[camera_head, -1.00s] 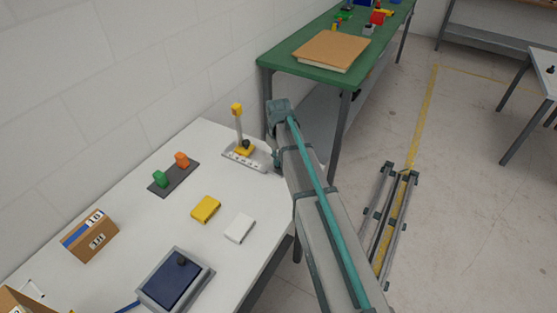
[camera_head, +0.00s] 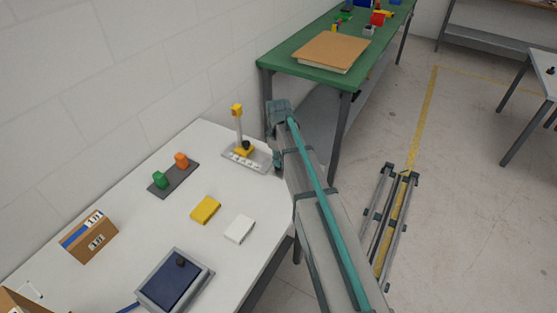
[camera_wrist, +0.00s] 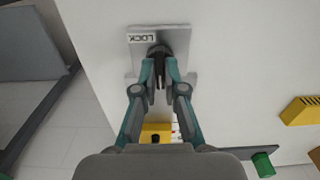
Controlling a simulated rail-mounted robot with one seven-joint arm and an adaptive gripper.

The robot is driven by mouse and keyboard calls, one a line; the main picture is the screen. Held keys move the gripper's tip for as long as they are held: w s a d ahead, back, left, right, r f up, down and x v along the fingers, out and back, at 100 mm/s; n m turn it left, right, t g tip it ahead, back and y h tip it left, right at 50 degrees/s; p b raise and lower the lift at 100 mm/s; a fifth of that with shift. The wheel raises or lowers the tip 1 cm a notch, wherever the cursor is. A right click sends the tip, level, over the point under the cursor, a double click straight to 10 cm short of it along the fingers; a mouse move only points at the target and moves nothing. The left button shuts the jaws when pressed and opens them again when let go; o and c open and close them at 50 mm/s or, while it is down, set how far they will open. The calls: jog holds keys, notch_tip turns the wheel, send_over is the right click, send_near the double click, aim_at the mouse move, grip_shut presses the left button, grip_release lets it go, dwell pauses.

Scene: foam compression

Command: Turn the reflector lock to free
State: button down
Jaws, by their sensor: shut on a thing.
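The reflector lock shows in the wrist view as a grey plate (camera_wrist: 174,38) with an upside-down "LOCK" label (camera_wrist: 150,38) and a dark round knob (camera_wrist: 158,49). My gripper (camera_wrist: 160,76) is over it, with its fingertips closed on the dark handle of the knob. The handle lies along the vertical of the picture; its exact angle is partly hidden by the fingers. In the head view my gripper (camera_head: 278,159) is at the right end of the white table, partly covered by my arm, and the lock is hidden there.
Green and orange pegs (camera_head: 181,160), a yellow pad (camera_head: 205,209) and a white pad (camera_head: 239,229) lie farther left and nearer. A green table (camera_head: 282,62) stands behind.

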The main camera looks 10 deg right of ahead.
jog(key=c, duration=1.2)
grip_release()
jog(key=shift+c, duration=0.2)
jog(key=shift+r, duration=0.15)
notch_tip(320, 180, up, 12)
